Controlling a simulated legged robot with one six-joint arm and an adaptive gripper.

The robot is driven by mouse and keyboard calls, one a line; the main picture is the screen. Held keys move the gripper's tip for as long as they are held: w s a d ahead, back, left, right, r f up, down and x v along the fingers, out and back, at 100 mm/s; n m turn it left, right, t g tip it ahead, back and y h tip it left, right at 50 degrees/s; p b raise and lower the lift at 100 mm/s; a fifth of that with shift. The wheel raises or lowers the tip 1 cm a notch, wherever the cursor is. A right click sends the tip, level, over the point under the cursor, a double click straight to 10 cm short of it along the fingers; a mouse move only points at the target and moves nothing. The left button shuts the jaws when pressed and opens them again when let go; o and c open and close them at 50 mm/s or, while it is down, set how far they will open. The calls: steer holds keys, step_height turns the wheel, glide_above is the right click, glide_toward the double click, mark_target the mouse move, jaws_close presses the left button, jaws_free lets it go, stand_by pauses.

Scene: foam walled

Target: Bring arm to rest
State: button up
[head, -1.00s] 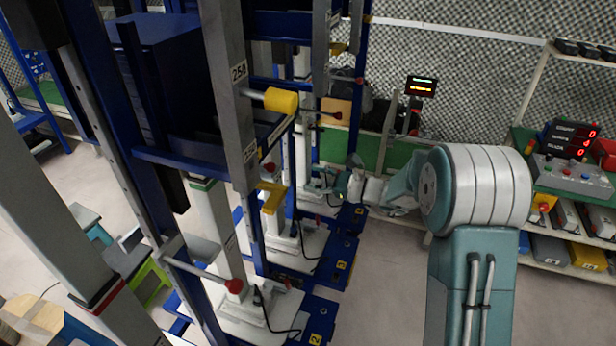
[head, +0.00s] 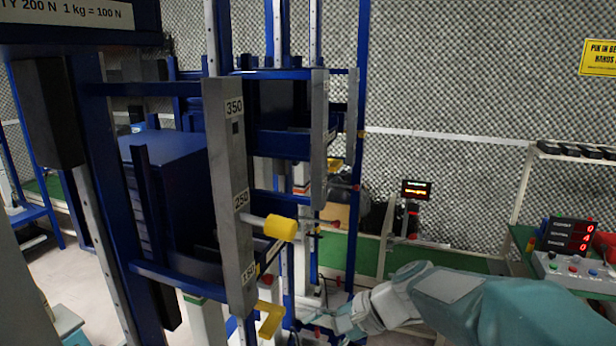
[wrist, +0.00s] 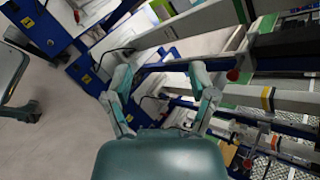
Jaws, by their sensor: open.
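My arm (head: 455,298) reaches in from the lower right of the head view, stretched toward the blue test frames. My gripper (head: 325,318) is at its far end, low beside the nearest frame, small and partly hard to make out there. In the wrist view my gripper (wrist: 160,88) has its two fingers spread apart with nothing held between them. Blue and white machine parts lie beyond the fingers, and I cannot tell how far off they are.
A lit display (head: 415,189) stands behind. A shelf with a control box (head: 575,268) is at right. Bare floor (wrist: 60,130) shows in the wrist view.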

steer(key=s+d+r+n+t+h, duration=0.1)
steer(key=s+d+n+t+h, duration=0.3)
steer(key=s+d+n+h, duration=0.5)
steer(key=shift+s+d+r+h, duration=0.35)
steer(key=shift+s+d+h, duration=0.45)
steer(key=shift+s+d, duration=2.05)
steer(key=shift+s+a, duration=0.55)
steer(key=shift+a, duration=0.05)
